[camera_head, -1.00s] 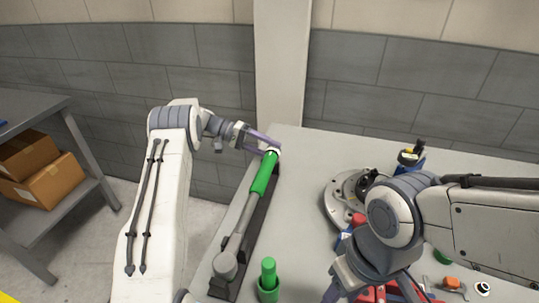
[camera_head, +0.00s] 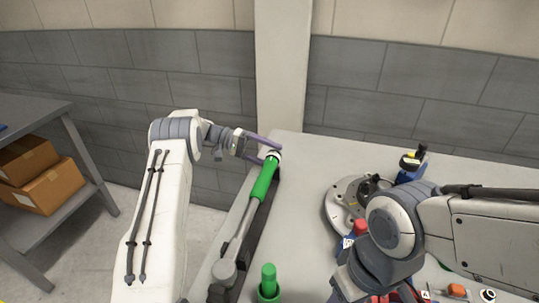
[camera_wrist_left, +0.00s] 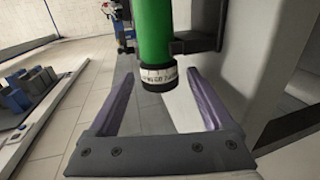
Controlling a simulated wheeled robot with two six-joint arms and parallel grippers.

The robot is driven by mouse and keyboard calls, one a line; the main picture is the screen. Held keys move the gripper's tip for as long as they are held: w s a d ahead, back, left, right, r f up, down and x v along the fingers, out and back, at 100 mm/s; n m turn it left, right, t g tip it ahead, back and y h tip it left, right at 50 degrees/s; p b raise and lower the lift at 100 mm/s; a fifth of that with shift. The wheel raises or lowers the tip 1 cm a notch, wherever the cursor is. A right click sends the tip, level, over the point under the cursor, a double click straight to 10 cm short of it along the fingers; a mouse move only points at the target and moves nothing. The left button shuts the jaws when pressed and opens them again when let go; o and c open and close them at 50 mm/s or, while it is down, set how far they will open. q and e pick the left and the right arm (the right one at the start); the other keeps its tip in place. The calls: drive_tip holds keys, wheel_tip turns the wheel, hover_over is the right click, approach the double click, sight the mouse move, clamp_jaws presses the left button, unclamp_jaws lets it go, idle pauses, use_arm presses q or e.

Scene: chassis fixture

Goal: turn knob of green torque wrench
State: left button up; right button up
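The green torque wrench (camera_head: 264,180) lies in a dark holder along the table's left edge, its green handle pointing to the back. Its knob (camera_head: 273,155) is at the far end. In the left wrist view the knob (camera_wrist_left: 158,78) is a dark ring below a white scale band. My left gripper (camera_head: 268,147) is at the knob. In the left wrist view my left gripper (camera_wrist_left: 158,75) is open, with one purple finger on each side of the knob and gaps between. My right gripper is low in the head view, its fingertips not clearly visible.
A green cylindrical item (camera_head: 269,281) stands at the front. A shelf with cardboard boxes (camera_head: 48,184) is at the left. The table's back right is clear.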

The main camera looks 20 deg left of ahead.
use_arm(q)
drive_tip(key=b+v, duration=0.1)
drive_tip(key=v, duration=0.4)
drive_tip(key=shift+a+f, duration=0.15)
drive_tip(key=shift+a, duration=0.05)
use_arm(e)
drive_tip(key=shift+f, duration=0.65)
use_arm(q)
drive_tip(key=shift+b+v, duration=0.3)
drive_tip(key=shift+v, duration=0.8)
use_arm(e)
drive_tip(key=shift+f, duration=0.1)
